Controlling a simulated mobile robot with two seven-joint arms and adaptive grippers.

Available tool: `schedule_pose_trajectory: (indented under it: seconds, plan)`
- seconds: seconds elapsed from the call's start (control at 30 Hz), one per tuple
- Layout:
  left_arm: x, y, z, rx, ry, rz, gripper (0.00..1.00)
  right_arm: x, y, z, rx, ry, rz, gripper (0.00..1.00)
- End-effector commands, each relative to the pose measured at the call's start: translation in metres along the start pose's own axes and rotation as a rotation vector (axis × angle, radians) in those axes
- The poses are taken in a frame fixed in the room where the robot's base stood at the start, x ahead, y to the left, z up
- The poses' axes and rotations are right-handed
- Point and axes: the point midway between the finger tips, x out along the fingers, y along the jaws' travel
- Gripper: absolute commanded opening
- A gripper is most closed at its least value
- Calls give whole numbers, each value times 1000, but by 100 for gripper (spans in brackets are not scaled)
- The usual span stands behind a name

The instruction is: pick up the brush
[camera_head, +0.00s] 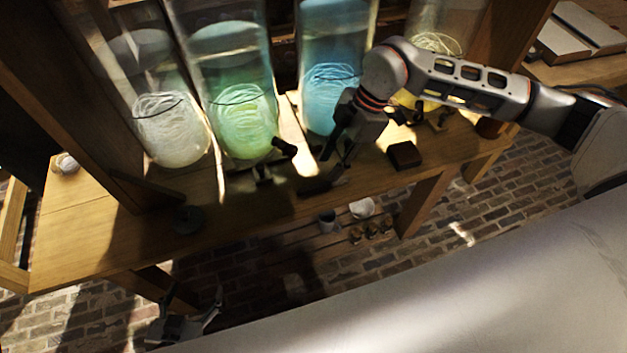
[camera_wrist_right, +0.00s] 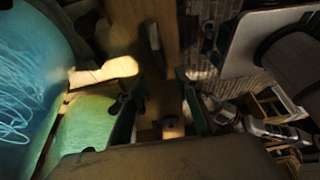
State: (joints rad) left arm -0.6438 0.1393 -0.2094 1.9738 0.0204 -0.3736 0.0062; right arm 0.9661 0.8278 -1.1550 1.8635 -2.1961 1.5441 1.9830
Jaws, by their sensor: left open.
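A dark, elongated thing that looks like the brush (camera_head: 318,184) lies near the front edge of the wooden table, in shadow; its outline is hard to make out. My right gripper (camera_head: 336,156) points down just above and behind it, beside the blue jar. My left gripper (camera_head: 190,308) is open and empty, low in front of the table and over the brick floor.
Tall glass jars with clear, green (camera_head: 240,120) and blue (camera_head: 328,98) contents stand along the back of the table (camera_head: 90,240). A dark block (camera_head: 404,155) lies right of my right gripper. A dark round piece (camera_head: 188,219) lies left. Small black fittings (camera_head: 284,147) stand before the jars.

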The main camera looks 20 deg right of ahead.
Motion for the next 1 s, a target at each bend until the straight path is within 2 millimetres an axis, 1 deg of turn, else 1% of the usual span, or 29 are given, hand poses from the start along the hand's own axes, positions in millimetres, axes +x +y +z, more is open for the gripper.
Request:
schedule_pose_trajectory:
  seconds: [0.07,0.2,0.37,0.47,0.57,0.7,0.93,0.97,1.0]
  plan:
    - [0,0,1,1,-1,0,70,4,1,4,10,-13,1,33]
    - [1,0,2,1,-2,0,70,20,0,3,9,-11,0,33]
    - [1,0,2,2,-1,0,70,30,1,2,7,-10,2,33]
    - [1,0,3,3,-1,-1,70,41,0,0,8,-9,0,33]
    - [2,0,4,4,-2,-1,70,57,-1,-3,6,-8,-1,33]
    - [3,0,6,6,-5,-1,70,74,0,-2,7,-8,1,33]
    - [3,-1,4,8,-1,-3,70,76,0,-2,6,-8,3,33]
    - [3,-1,4,8,0,-3,70,76,0,-2,6,-8,3,31]
    - [3,-1,4,8,0,-3,70,76,0,-2,6,-8,3,20]
